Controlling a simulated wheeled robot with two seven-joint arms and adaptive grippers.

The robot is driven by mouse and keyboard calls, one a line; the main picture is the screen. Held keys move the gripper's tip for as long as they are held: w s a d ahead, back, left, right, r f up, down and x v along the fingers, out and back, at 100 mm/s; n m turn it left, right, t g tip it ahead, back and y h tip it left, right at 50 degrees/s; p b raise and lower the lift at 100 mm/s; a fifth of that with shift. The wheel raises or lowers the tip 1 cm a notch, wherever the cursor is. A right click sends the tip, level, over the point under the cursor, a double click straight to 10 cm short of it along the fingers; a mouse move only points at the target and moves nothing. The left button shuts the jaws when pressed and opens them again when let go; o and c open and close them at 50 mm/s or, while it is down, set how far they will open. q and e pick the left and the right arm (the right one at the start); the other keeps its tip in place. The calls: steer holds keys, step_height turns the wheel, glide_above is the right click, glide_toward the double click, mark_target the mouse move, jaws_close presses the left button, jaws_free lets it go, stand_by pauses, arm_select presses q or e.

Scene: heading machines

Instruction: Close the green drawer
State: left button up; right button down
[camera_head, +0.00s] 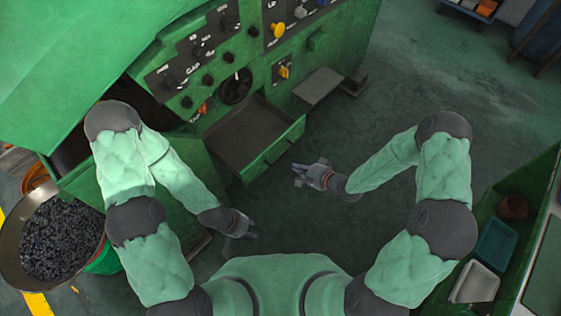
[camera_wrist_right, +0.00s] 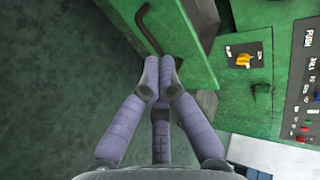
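The green drawer (camera_head: 288,143) is pulled out from the green machine, and its grey tray looks empty. Its green front also shows in the right wrist view (camera_wrist_right: 195,50) with a dark bar handle (camera_wrist_right: 148,30). My right gripper (camera_head: 298,173) is in front of the drawer, just off its front face in the head view. In the right wrist view its fingertips (camera_wrist_right: 161,76) are drawn together near the handle's lower end, holding nothing; contact cannot be told. My left gripper (camera_head: 250,229) is lower and further left, away from the drawer, with nothing seen in it.
The machine's control panel (camera_head: 200,45) with knobs rises behind the drawer. A grey plate (camera_head: 318,86) juts out right of it. A bin of dark pieces (camera_head: 62,240) stands at left. A green bench with trays (camera_head: 495,243) stands at right. Floor right of the drawer is clear.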

steer(key=b, duration=0.3)
glide_toward(268, 153)
step_height(268, 153, down, 3)
steer(key=a, duration=0.1)
steer(key=shift+w+a+b, duration=0.2)
steer(key=shift+w+a, duration=0.2)
steer(key=shift+w, duration=0.2)
steer(key=shift+w+a+b, duration=0.2)
steer(key=shift+w+a, duration=0.25)
steer(key=shift+w, duration=0.15)
steer(key=shift+w+a, duration=0.25)
arm_select(q)
steer(key=shift+f, duration=2.1)
arm_select(e)
steer(key=shift+w+a+r, duration=0.15)
steer(key=shift+w+a, duration=0.15)
steer(key=shift+w, duration=0.05)
